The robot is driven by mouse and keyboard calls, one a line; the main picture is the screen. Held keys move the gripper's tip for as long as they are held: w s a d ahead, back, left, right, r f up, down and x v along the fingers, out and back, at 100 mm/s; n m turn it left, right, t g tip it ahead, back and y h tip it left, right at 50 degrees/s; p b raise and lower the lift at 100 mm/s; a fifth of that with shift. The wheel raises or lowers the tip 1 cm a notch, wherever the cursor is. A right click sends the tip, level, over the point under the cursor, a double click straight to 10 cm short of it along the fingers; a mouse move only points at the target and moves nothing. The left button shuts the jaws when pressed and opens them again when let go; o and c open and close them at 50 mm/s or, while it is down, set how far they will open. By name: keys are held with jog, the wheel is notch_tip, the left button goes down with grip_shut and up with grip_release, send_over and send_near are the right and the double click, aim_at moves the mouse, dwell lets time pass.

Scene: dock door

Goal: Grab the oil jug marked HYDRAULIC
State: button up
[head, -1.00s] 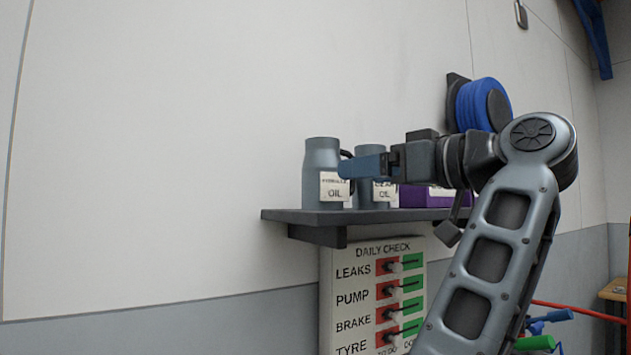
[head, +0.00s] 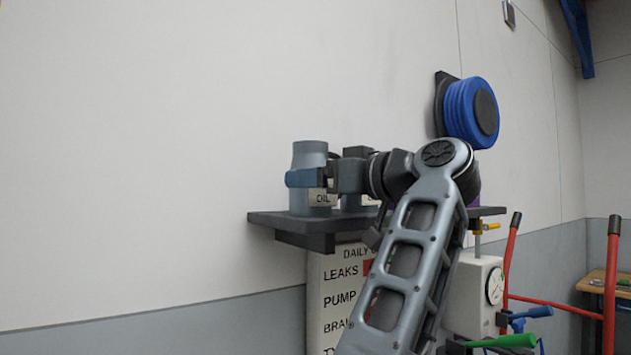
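The HYDRAULIC oil jug (head: 309,155) is a grey-blue jug standing upright at the left end of the dark wall shelf (head: 275,219). A second grey-blue jug (head: 351,204) stands to the right, mostly hidden behind my gripper.
A purple box (head: 474,201) is mostly hidden on the shelf's right part. Below hang a DAILY CHECK board (head: 338,300) and, to its right, a gauge unit (head: 478,290). A blue hose reel (head: 470,112) is on the wall above right. The wall left of the shelf is bare.

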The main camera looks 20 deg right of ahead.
jog(key=c, duration=0.9)
jog(key=shift+o, duration=0.2)
jog(key=shift+r, duration=0.15)
